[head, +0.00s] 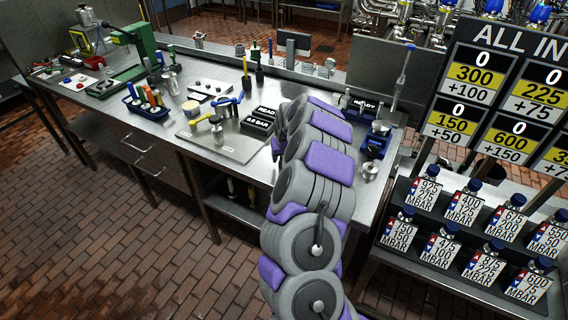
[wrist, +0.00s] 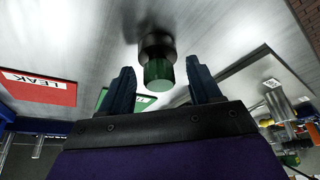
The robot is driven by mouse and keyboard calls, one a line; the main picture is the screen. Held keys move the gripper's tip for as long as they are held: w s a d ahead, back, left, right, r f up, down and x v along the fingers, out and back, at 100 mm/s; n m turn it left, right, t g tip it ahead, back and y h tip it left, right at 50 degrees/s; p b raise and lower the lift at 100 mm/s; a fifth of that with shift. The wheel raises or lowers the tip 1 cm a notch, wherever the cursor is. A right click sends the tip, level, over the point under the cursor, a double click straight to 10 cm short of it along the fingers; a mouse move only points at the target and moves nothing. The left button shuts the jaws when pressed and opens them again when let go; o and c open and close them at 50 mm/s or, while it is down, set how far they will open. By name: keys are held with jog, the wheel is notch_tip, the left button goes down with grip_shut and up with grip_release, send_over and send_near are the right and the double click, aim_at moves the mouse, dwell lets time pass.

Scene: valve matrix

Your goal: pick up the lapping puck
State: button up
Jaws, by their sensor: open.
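In the wrist view, a short upright piece with a green cylindrical end and a dark, wider collar (wrist: 157,62) stands on the metal bench top. It is likely the lapping puck, but I cannot be sure. My gripper (wrist: 161,84) is open, its two dark blue fingers on either side of the green end. I see no clear contact between the fingers and the piece. In the head view my purple and grey arm reaches over the bench and hides the gripper and this piece.
A red LEAK panel (wrist: 40,88) lies left in the wrist view. In the head view, the steel bench (head: 190,165) carries a tool caddy (head: 146,104), a plate with fittings (head: 215,138) and a blue vise (head: 375,143). A sign board (head: 510,90) stands at right.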

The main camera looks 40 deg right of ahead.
jog(key=shift+c, duration=0.4)
jog(key=c, duration=0.9)
jog(key=shift+c, duration=0.2)
jog(key=shift+r, duration=0.1)
jog(key=shift+r+p, duration=0.65)
jog(key=shift+r, duration=1.2)
jog(key=s+a, duration=0.4)
jog(key=a, duration=0.3)
jog(key=s+a+r+p, duration=0.1)
jog(key=s+a, duration=0.3)
jog(key=a, duration=0.3)
jog(key=shift+p, duration=0.3)
jog(key=shift+r, duration=0.1)
